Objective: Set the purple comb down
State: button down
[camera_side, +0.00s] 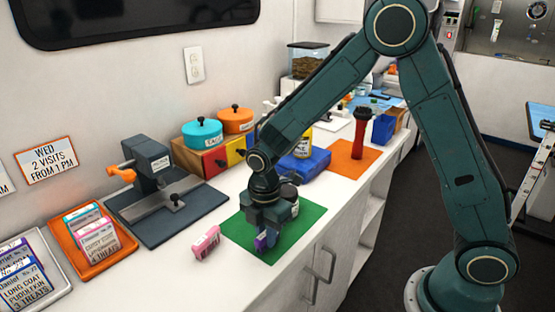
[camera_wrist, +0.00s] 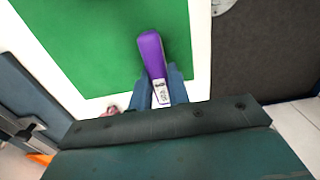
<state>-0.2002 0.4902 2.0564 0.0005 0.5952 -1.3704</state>
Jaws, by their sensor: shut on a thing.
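The purple comb (camera_side: 262,241) is between the fingers of my gripper (camera_side: 265,232), low over the green mat (camera_side: 288,245). In the wrist view the comb (camera_wrist: 152,55) sticks out forward from the shut fingers of my gripper (camera_wrist: 161,92), with a small white label near the grip. It lies over the green mat (camera_wrist: 90,45) there. I cannot tell whether the comb touches the mat. Part of the comb is hidden by the fingers.
A pink labelled item (camera_side: 206,243) lies on the white counter just left of the mat. A dark clamp stand (camera_side: 165,190) is farther left, and an orange mat (camera_side: 350,163) with a red torch (camera_side: 360,130) is behind right.

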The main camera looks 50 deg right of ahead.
jog(key=shift+f, duration=0.2)
jog(key=c, duration=1.3)
grip_release()
jog(key=shift+c, duration=0.2)
jog(key=shift+r, duration=0.1)
notch_tip(320, 180, up, 12)
jog(key=shift+r, duration=0.15)
